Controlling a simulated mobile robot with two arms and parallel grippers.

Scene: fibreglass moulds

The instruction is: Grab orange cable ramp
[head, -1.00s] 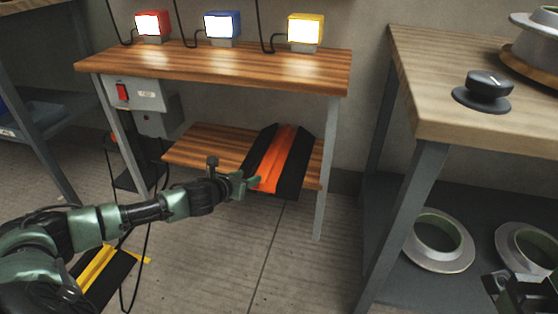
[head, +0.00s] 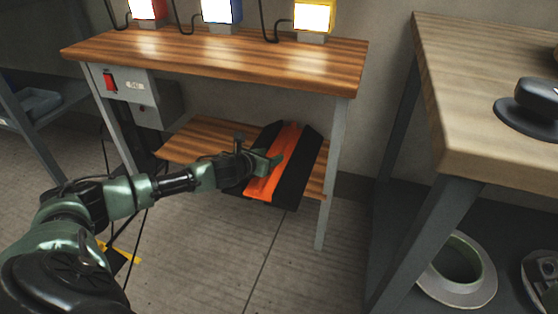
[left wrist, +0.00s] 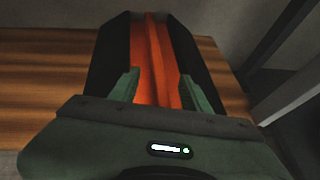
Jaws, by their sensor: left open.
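The orange cable ramp (head: 272,182) has an orange middle strip and black sloping sides. It lies on the lower wooden shelf of the table, its near end sticking out past the shelf's front edge. My left gripper (head: 270,160) is open over the ramp's near part. In the left wrist view the ramp (left wrist: 153,45) runs away from me, and the open fingers of my left gripper (left wrist: 158,88) stand on either side of the orange strip. Whether the fingers touch it I cannot tell. My right gripper is not in view.
The lower shelf (head: 190,145) has bare wood left of the ramp. The tabletop (head: 215,55) overhangs it, with a table leg (head: 330,190) close on the right. A workbench (head: 480,100) stands at the right. A yellow and black piece (head: 120,257) lies on the floor.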

